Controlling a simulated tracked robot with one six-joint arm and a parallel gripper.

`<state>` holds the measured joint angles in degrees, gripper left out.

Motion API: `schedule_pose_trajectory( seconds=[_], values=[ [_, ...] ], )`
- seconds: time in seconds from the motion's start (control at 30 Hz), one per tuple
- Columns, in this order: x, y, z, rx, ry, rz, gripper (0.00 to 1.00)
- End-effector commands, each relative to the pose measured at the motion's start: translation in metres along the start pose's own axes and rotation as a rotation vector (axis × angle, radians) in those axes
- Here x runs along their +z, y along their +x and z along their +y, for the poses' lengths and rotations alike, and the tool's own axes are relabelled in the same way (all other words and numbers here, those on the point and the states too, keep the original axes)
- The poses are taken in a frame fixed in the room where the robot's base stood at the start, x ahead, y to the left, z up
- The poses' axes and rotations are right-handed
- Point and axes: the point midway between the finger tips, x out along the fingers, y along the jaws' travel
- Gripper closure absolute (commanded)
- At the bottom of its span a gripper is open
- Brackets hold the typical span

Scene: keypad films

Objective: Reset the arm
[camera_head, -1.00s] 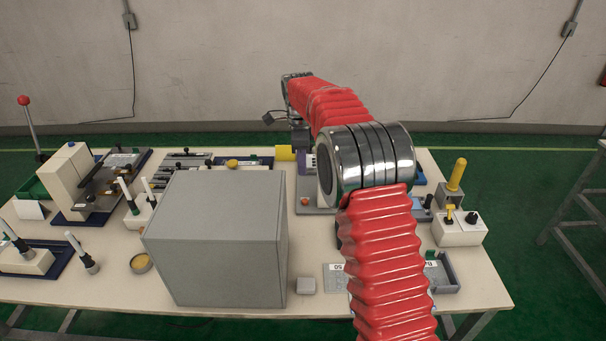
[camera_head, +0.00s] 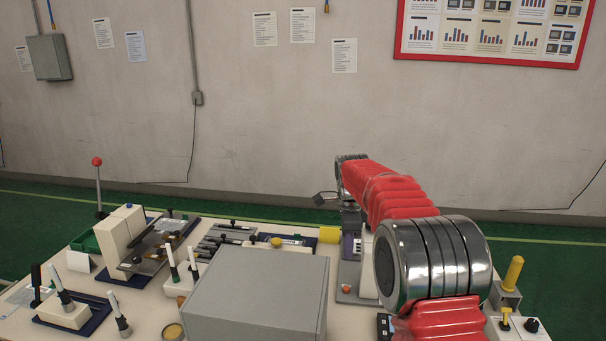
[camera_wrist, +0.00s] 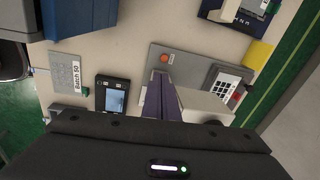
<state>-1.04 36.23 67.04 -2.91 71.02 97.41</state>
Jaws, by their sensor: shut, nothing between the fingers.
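My red-sleeved arm (camera_head: 398,199) with its shiny metal joint (camera_head: 432,262) reaches over the right part of the table in the head view. In that view my gripper is mostly hidden behind the arm. In the wrist view my gripper (camera_wrist: 161,76) shows as two purple fingers, shut together and empty. They point over a grey panel with an orange button (camera_wrist: 164,58) and a keypad (camera_wrist: 228,83). The fingertips appear just beside the button; whether they touch the panel I cannot tell.
A large grey box (camera_head: 255,290) stands left of the arm. A dark handheld device with a screen (camera_wrist: 114,98) and a "Batch 50" plate (camera_wrist: 66,75) lie near the gripper. A yellow block (camera_wrist: 259,54) is beside the keypad. A yellow-handled part (camera_head: 512,275) stands right of the arm.

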Motion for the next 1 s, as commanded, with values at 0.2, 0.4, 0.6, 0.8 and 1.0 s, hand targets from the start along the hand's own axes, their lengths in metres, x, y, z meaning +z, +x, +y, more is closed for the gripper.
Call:
schedule_pose_trajectory(
  seconds=[0.2, 0.4, 0.6, 0.8, 1.0],
  values=[
    [-0.004, -0.034, 0.023, -0.033, -0.127, -0.006, 1.00],
    [-0.008, -0.061, 0.047, -0.062, -0.247, -0.007, 1.00],
    [-0.012, -0.084, 0.073, -0.090, -0.366, -0.004, 1.00],
    [-0.016, -0.104, 0.101, -0.119, -0.485, 0.002, 1.00],
    [-0.019, -0.121, 0.130, -0.148, -0.604, 0.011, 1.00]
  ],
)
